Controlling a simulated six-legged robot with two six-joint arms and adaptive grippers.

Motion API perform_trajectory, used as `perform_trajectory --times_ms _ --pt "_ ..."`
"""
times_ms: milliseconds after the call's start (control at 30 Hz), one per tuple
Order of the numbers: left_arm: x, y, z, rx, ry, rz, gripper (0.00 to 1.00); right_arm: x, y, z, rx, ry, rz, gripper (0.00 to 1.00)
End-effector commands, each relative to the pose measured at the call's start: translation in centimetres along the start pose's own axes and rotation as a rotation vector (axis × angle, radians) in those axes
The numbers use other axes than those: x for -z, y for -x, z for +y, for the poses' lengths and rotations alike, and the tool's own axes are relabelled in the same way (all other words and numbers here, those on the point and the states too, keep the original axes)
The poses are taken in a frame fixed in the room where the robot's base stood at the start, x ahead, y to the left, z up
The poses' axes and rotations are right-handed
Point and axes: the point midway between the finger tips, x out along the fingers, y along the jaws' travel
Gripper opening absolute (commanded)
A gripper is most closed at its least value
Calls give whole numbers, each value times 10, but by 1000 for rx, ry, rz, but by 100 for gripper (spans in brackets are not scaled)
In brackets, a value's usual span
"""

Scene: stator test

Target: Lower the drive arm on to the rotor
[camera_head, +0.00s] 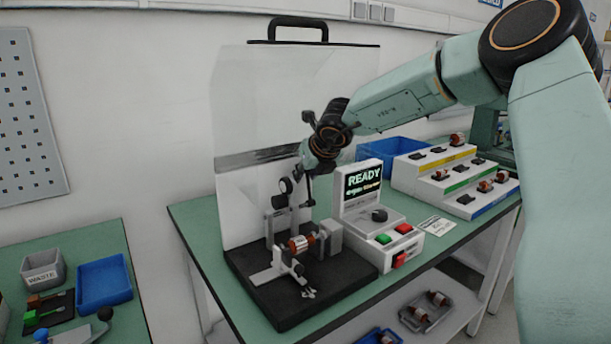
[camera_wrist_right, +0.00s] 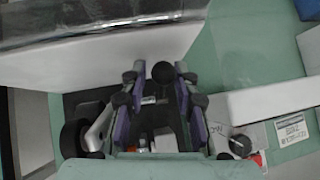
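The rotor (camera_head: 302,243), silver with copper-coloured ends, lies across supports on the black base plate (camera_head: 262,287) of the test stand. Above it stands the grey drive arm (camera_head: 280,224), raised, with a black round knob (camera_head: 285,186) near its top. The knob also shows in the right wrist view (camera_wrist_right: 163,72), at the far end of the gap between my fingers. My right gripper (camera_head: 307,188) is beside the knob, its purple-padded fingers apart in the right wrist view (camera_wrist_right: 153,110). Contact with the knob cannot be told. My left gripper is out of view.
A control box (camera_head: 365,213) reading READY, with green and red buttons, stands right of the stand. A clear guard panel (camera_head: 245,110) with a black handle rises behind. A stepped rack (camera_head: 410,180) of rotors and a blue bin (camera_head: 372,152) are farther right.

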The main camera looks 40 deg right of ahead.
Motion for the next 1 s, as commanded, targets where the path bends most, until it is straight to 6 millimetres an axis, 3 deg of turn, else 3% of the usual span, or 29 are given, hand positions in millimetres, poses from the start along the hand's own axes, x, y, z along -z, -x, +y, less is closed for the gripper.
perform_trajectory --times_ms 433,767,1000 --pt "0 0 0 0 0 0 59 -2 -10 0 0 0 -1 29" --pt "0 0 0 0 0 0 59 -2 -9 0 1 0 0 1" --pt "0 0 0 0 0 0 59 -2 -9 0 0 1 -1 0"
